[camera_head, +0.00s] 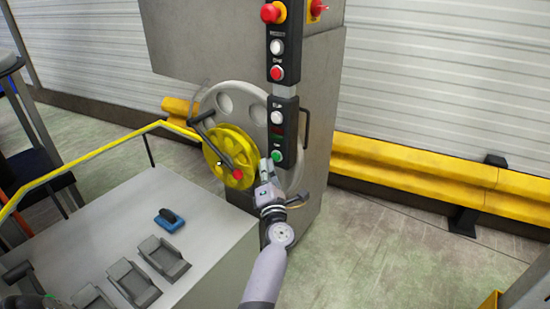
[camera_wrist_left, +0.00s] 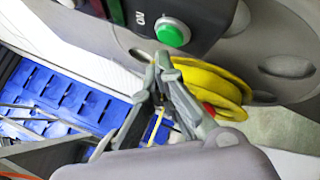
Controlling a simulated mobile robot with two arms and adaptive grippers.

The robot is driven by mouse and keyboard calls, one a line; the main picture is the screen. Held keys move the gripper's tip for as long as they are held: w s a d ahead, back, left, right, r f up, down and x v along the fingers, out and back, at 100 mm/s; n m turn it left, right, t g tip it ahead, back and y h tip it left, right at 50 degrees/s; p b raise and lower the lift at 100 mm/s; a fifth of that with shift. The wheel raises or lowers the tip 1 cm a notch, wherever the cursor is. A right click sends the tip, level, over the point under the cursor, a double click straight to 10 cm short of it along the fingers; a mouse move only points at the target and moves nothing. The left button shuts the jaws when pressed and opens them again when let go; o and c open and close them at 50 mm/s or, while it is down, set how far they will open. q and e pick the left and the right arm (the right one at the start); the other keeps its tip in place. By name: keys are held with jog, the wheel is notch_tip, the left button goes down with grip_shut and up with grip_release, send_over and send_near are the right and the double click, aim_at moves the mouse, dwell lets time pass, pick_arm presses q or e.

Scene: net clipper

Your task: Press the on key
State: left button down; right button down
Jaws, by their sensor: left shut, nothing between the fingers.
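The on key is a round green button (camera_head: 277,155) at the bottom of the black control panel (camera_head: 284,97). My left gripper (camera_head: 265,166) is shut and empty, just below and left of the button. In the left wrist view its fingertips (camera_wrist_left: 163,62) are close under the button; I cannot tell whether they touch it. My right gripper is not in view.
A yellow wheel (camera_head: 219,157) with a crank handle is left of my gripper. A grey table (camera_head: 200,215) with a blue-handled tool (camera_head: 169,220) and grey holders stands at the lower left. Yellow barriers (camera_head: 440,172) run along the wall. Open floor lies to the right.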

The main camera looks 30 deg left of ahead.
pick_arm(q)
jog(key=shift+w, duration=0.2)
dwell(0.6)
jog(key=shift+w, duration=0.25)
jog(key=shift+w+b, duration=0.4)
dwell(0.6)
jog(key=shift+s, duration=0.1)
jog(key=shift+s+p, duration=0.4)
jog(key=shift+s, duration=0.35)
jog(key=s+p, duration=0.1)
jog(key=s, duration=0.4)
jog(key=shift+a+p, duration=0.15)
jog(key=shift+p, duration=0.25)
